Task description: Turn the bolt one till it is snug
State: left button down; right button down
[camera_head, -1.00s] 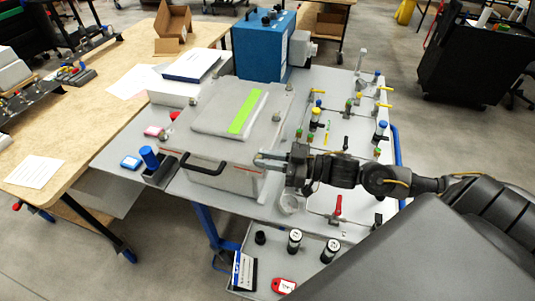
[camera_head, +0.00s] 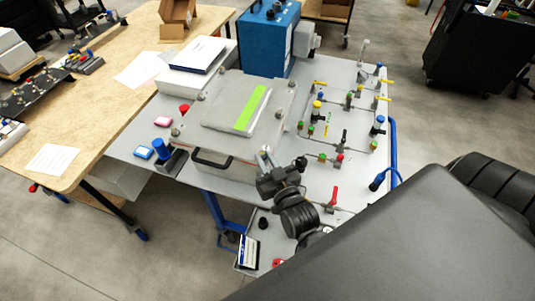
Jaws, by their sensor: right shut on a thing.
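The grey analyser box (camera_head: 215,143) stands on the bench with a lid bearing a green strip (camera_head: 250,108). Small bolts or knobs show at its corners, such as the left front one (camera_head: 176,132). My right gripper (camera_head: 265,154) is at the box's right front corner, its arm coming up from below right. It is shut on the bolt there, whose body is mostly hidden by the fingers. I cannot tell from this view how far the bolt is seated. My left gripper is not in view.
A blue unit (camera_head: 266,42) stands behind the box. Valves and pipes with a red handle (camera_head: 334,197) lie to the right. A black handle (camera_head: 211,160) juts from the box front. A blue cylinder in a holder (camera_head: 160,147) stands at left.

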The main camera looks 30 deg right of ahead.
jog(key=shift+a+r+m+g+h+p, duration=0.15)
jog(key=shift+m+g+h+p, duration=0.1)
jog(key=shift+m+h, duration=0.5)
jog(key=shift+a+m+g+h+p, duration=0.2)
jog(key=shift+m+h, duration=0.25)
jog(key=shift+h, duration=0.6)
jog(key=shift+w+d, duration=0.1)
jog(key=c, duration=1.3)
grip_release()
jog(key=p+v, duration=0.2)
jog(key=v, duration=0.5)
jog(key=shift+s, duration=0.2)
